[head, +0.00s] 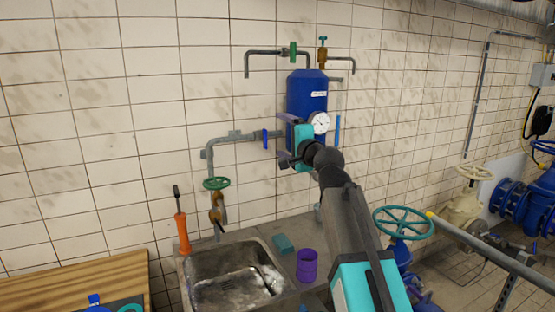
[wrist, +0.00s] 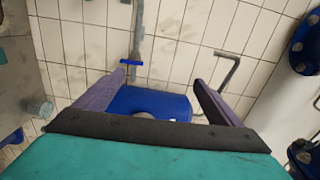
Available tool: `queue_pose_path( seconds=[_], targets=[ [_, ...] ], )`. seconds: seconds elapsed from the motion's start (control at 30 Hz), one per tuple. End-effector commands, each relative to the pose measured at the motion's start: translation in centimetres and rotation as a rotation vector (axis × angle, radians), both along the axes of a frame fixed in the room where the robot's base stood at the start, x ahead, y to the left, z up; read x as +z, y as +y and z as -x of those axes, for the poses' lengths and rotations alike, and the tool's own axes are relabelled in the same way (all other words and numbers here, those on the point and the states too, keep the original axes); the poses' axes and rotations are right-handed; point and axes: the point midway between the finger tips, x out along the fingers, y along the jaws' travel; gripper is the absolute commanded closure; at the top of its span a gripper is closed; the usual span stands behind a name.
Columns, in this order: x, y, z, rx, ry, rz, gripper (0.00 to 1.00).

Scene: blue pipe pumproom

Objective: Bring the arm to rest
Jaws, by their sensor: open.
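My arm reaches up over the counter toward the blue tank (head: 307,92) on the tiled wall. My gripper (head: 283,140) is in front of the lower part of the tank, beside the round gauge (head: 319,122). In the wrist view my gripper (wrist: 159,78) has its two purple fingers spread wide, with nothing held between them. The blue tank (wrist: 150,102) shows beyond and between the fingers; I cannot tell how close they are to it. A small blue valve handle (wrist: 131,62) on the grey pipe lies past the left finger.
Below are a metal sink (head: 235,285), a purple cup (head: 307,265), a green sponge (head: 284,243) and an orange-handled tool (head: 182,231). A teal handwheel (head: 403,222) stands right of my arm. A wooden board (head: 75,284) is at lower left. The upper left wall is clear.

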Motion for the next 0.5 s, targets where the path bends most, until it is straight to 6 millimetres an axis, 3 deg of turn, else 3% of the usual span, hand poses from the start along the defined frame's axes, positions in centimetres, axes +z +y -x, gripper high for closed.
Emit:
queue_pose_path(
  seconds=[0.37,0.5],
  targets=[
    [-6.0,0.0,-0.3,0.010,0.059,0.119,0.11],
    [-9.2,-0.2,-0.3,0.018,0.091,0.185,0.11]
  ],
)
